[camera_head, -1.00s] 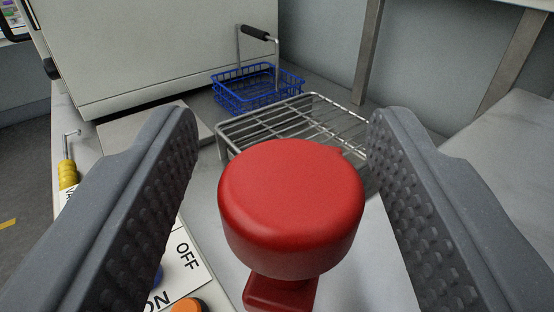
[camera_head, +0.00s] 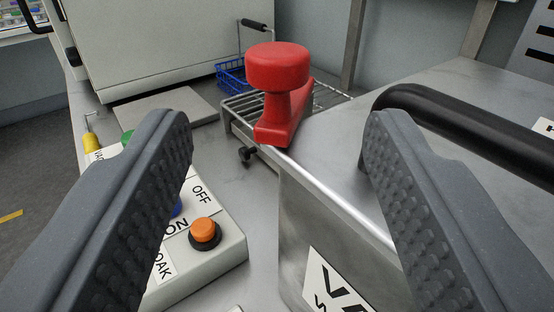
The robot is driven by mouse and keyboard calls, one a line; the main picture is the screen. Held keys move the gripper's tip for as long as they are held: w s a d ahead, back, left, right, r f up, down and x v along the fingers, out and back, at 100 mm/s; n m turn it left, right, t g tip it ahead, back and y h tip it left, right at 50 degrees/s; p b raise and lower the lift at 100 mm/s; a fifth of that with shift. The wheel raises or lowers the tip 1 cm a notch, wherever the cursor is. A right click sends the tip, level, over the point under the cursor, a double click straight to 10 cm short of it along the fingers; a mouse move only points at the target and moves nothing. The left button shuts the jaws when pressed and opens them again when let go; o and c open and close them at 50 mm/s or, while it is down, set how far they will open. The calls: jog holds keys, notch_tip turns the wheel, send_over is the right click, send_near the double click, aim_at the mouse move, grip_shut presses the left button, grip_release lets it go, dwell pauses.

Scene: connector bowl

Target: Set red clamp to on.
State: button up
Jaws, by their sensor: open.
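The red clamp (camera_head: 280,85) has a thick round knob on top of a red arm. My gripper (camera_head: 277,140) is open, with one grey ribbed finger on the left and one on the right. The clamp shows between and beyond the fingertips, apart from both. Nothing is held. I see no on or off marking on the clamp itself.
A control box (camera_head: 225,262) with an orange button (camera_head: 205,232) and ON and OFF labels sits lower left. A black handle (camera_head: 470,125) crosses the lid at right. A wire rack (camera_head: 240,120) and blue basket (camera_head: 231,75) stand behind. A large pale cabinet (camera_head: 150,45) is at the back left.

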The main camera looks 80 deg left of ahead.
jog(key=shift+s+d, duration=0.2)
jog(key=shift+d, duration=2)
